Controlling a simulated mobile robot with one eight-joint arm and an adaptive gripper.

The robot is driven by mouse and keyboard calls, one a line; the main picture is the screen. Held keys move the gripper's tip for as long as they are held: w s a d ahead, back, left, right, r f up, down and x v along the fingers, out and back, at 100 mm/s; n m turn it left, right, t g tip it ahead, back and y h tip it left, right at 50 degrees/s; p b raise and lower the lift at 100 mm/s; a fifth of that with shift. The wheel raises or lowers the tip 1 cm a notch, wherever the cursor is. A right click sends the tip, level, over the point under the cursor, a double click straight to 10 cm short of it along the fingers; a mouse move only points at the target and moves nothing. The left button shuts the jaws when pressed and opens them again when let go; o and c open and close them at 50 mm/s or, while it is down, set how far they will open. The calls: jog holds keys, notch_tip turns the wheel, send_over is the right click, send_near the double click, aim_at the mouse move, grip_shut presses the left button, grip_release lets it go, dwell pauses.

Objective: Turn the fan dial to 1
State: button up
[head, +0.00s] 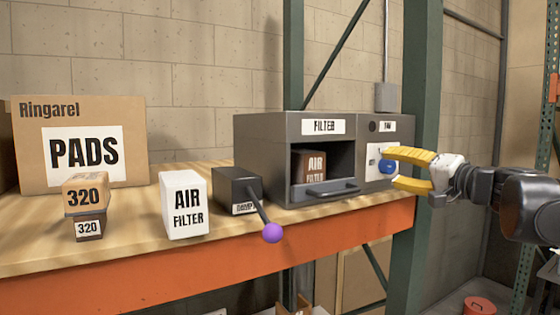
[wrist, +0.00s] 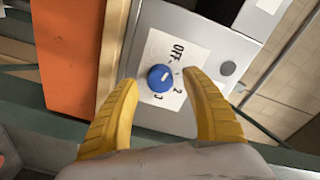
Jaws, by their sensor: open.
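The fan dial (head: 387,166) is a blue round knob on a white label plate on the front of the grey fan box (head: 378,140). In the wrist view the dial (wrist: 160,78) shows a short white mark, and OFF, 2 and 3 are readable on the plate (wrist: 186,48). A small stroke between OFF and 2 is too small to read surely. Exactly where the mark points is unclear. My gripper (head: 390,168) is open, with one yellow finger on each side of the dial. In the wrist view, gaps show between the fingertips (wrist: 160,80) and the knob.
Left of the fan box stands the filter housing (head: 262,155) with a brown filter box (head: 309,166) inside. A damper box (head: 233,188) has a lever with a purple ball (head: 272,232). A white air filter box (head: 184,203) stands farther left. A green post (head: 420,90) rises behind my gripper.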

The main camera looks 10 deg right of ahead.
jog(key=shift+x, duration=0.9)
grip_shut()
jog(key=shift+m, duration=0.4)
jog(key=m, duration=0.4)
jog(key=shift+m, duration=0.3)
jog(key=m, duration=0.4)
